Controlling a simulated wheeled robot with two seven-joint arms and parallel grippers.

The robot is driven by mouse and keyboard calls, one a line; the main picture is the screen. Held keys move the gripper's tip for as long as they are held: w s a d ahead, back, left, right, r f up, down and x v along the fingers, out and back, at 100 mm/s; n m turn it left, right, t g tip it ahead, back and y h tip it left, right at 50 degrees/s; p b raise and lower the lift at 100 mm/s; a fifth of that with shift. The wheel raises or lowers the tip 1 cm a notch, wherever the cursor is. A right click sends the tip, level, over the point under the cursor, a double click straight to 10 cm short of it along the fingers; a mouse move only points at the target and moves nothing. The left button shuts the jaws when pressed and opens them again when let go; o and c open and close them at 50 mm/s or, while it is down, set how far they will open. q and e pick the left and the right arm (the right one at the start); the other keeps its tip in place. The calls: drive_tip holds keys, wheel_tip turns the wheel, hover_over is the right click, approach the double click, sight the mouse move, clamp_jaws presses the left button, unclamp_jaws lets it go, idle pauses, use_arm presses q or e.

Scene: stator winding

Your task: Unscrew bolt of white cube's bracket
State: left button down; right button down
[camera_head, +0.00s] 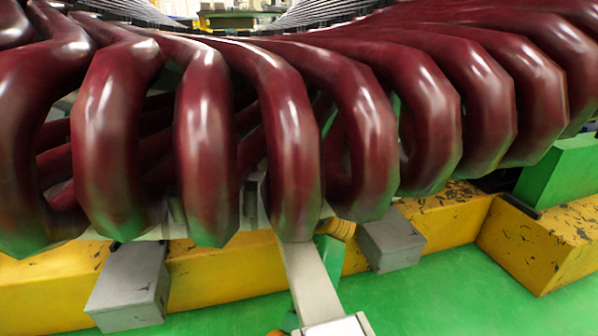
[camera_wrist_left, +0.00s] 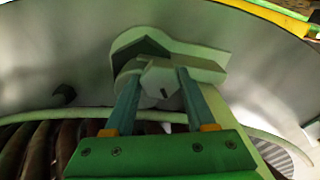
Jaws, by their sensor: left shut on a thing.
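In the left wrist view my left gripper (camera_wrist_left: 159,74) has its two teal fingers on either side of a pale grey, faceted bolt head (camera_wrist_left: 161,86) with a small dark slot. The fingers are shut on it. Behind the bolt is a pale, angular bracket (camera_wrist_left: 205,53) with a dark recess. The bolt's shank is hidden. In the head view two whitish-grey cubes, one at the left (camera_head: 130,287) and one right of centre (camera_head: 391,240), sit against a yellow frame. I cannot tell which cube this bracket belongs to. My right gripper is not in view.
Thick dark red coils (camera_head: 207,140) fill the upper head view and hang in front of the yellow frame (camera_head: 225,270). A green block (camera_head: 558,172) stands at the right. The green floor (camera_head: 450,290) is clear at lower right. A grey curved wall (camera_wrist_left: 60,55) lies behind the bracket.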

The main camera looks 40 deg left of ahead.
use_arm(q)
drive_tip(key=shift+n, duration=0.3)
drive_tip(key=shift+c, duration=1.1)
unclamp_jaws()
